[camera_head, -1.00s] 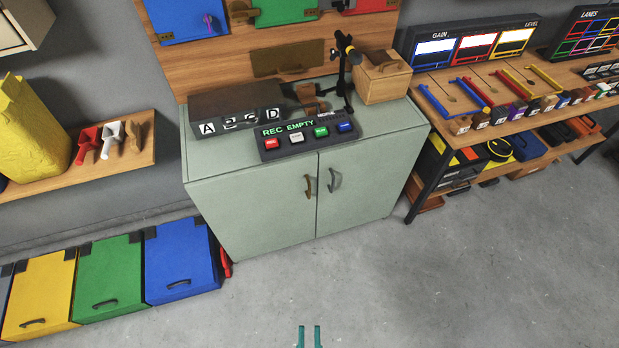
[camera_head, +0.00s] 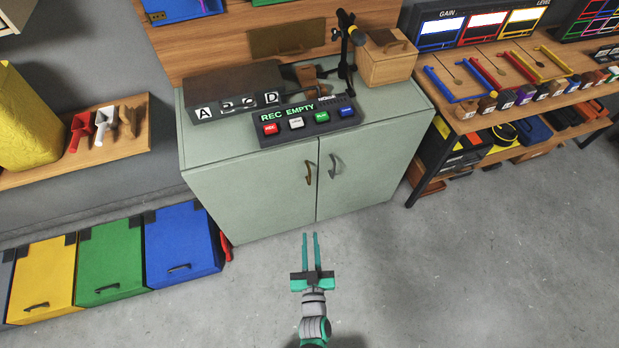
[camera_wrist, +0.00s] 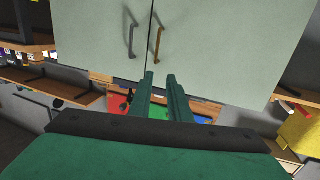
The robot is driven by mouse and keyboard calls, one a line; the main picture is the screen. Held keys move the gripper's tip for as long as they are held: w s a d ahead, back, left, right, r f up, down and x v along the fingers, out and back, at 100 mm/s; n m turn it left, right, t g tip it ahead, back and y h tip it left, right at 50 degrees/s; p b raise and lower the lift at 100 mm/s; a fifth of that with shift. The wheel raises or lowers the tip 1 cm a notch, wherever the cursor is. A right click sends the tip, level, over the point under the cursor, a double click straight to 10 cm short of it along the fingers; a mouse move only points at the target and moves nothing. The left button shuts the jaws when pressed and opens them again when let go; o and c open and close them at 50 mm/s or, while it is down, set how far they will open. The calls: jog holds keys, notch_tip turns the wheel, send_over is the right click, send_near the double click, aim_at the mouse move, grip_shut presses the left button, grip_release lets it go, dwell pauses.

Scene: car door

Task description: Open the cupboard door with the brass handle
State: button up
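The pale green cupboard (camera_head: 255,197) has two closed doors. The left door carries the brass handle (camera_head: 308,173), a curved upright pull near the middle seam. The right door carries a grey handle (camera_head: 334,166). My gripper (camera_head: 310,236) is open and empty, its two teal fingers apart, in front of and below the brass handle and not touching it. The wrist view appears upside down. There the brass handle (camera_wrist: 156,42) is right of the seam, just beyond my fingertips (camera_wrist: 159,76), and the grey handle (camera_wrist: 130,40) is to the left.
A button panel (camera_head: 306,121), a dark lettered box (camera_head: 235,95) and a wooden box (camera_head: 386,58) stand on the cupboard top. Blue (camera_head: 180,245), green (camera_head: 109,268) and yellow bins are at left. A workbench (camera_head: 462,118) is at right. The floor ahead is clear.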

jog(key=y, duration=0.1)
send_near(310, 179)
jog(key=shift+n, duration=0.4)
jog(key=w, duration=0.7)
jog(key=w+a, duration=0.1)
jog(key=w, duration=0.2)
jog(key=shift+w+a+f, duration=0.1)
jog(key=shift+w+f, duration=0.1)
jog(key=shift+w, duration=0.05)
jog(key=shift+c, duration=0.3)
grip_shut()
